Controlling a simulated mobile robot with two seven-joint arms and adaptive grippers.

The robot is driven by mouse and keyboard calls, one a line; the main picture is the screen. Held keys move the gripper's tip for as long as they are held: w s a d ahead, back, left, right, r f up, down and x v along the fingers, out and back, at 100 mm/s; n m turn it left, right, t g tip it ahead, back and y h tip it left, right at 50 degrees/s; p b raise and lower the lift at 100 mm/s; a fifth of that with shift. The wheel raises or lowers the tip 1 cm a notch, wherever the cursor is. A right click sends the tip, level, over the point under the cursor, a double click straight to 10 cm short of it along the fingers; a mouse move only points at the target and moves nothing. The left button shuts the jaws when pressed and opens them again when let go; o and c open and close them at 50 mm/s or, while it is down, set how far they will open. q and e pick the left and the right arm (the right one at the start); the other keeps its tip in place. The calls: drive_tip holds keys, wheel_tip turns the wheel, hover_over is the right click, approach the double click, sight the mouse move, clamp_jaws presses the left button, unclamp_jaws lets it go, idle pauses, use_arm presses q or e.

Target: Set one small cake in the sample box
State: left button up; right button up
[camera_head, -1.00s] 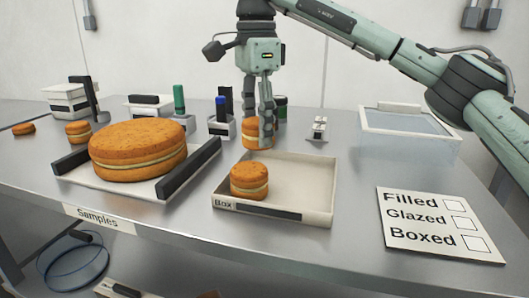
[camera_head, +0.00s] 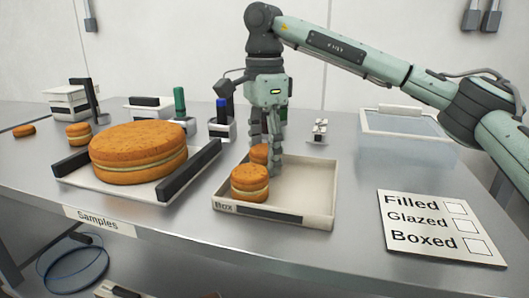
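My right gripper (camera_head: 265,160) is lowered at the left side of the open sample box (camera_head: 318,190). It is shut on a small filled cake (camera_head: 258,153), which is partly hidden by the fingers and by a nearer cake. The held cake is low inside the box; whether it touches the floor is hard to tell. The nearer small cake (camera_head: 249,184) stands upright in the box's front left corner. Another small cake (camera_head: 78,134) stands at the left of the table. My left gripper is not in view.
A large filled cake (camera_head: 138,153) sits on a tray with dark handles left of the box. Bottles in holders (camera_head: 221,128) stand behind. A checklist card (camera_head: 440,228) lies at right, and a clear-lidded container (camera_head: 408,130) at back right. The box's right half is empty.

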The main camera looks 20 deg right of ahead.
sight(264, 148)
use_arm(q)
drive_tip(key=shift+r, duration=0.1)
use_arm(e)
drive_tip(key=shift+r, duration=0.1)
drive_tip(key=shift+r, duration=0.25)
wheel_tip(264, 148, up, 6)
drive_tip(key=shift+r, duration=0.1)
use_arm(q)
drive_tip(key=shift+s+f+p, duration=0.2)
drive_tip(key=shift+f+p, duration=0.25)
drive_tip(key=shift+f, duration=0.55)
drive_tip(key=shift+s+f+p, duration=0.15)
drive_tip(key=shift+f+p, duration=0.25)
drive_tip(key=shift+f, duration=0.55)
use_arm(e)
drive_tip(key=shift+r, duration=2.75)
